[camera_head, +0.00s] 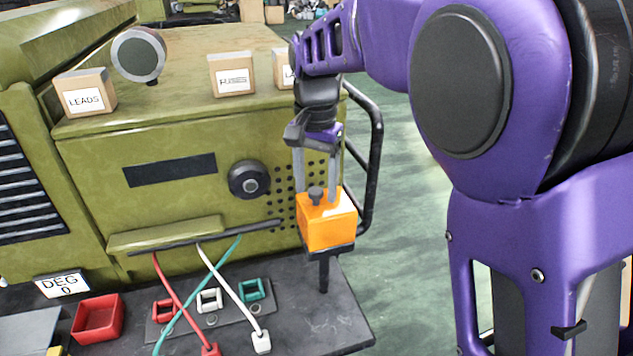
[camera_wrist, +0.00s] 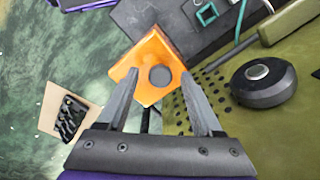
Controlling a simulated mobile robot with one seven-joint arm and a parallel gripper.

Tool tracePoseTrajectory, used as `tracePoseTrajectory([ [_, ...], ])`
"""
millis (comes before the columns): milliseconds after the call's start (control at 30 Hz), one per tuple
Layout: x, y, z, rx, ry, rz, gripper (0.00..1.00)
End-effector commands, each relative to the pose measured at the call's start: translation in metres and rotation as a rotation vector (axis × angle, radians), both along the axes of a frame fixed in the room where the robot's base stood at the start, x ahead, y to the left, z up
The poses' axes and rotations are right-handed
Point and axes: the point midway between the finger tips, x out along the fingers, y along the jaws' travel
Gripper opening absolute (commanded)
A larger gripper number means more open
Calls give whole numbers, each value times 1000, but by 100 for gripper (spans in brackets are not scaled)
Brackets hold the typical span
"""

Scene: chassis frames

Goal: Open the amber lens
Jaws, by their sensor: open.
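The amber lens appears as an orange box (camera_head: 328,228) on a short black post at the right end of the dark bench. A dark round knob (camera_head: 315,193) stands on its top; the knob also shows in the wrist view (camera_wrist: 160,76). No opening shows in the orange box. My gripper (camera_head: 318,196) points down over the box with its fingers apart, one on each side of the knob. In the wrist view the gripper (camera_wrist: 158,78) is open with the knob between the fingertips. I cannot tell whether either finger touches it.
The green cabinet (camera_head: 90,150) stands close behind, with a black dial (camera_head: 249,180) and small labelled boxes (camera_head: 232,74) on top. A black tube rail (camera_head: 375,150) rises just right of my gripper. Cables, coloured sockets (camera_head: 209,299) and a red tray (camera_head: 98,318) occupy the bench.

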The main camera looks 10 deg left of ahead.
Motion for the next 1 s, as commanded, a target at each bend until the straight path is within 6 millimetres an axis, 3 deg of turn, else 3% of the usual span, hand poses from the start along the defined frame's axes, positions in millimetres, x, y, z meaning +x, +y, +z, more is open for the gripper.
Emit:
tracePoseTrajectory([
  [200, 0, 0, 0, 0, 0, 0, 67],
  [567, 0, 0, 0, 0, 0, 0, 2],
  [1000, 0, 0, 0, 0, -1, 0, 0],
])
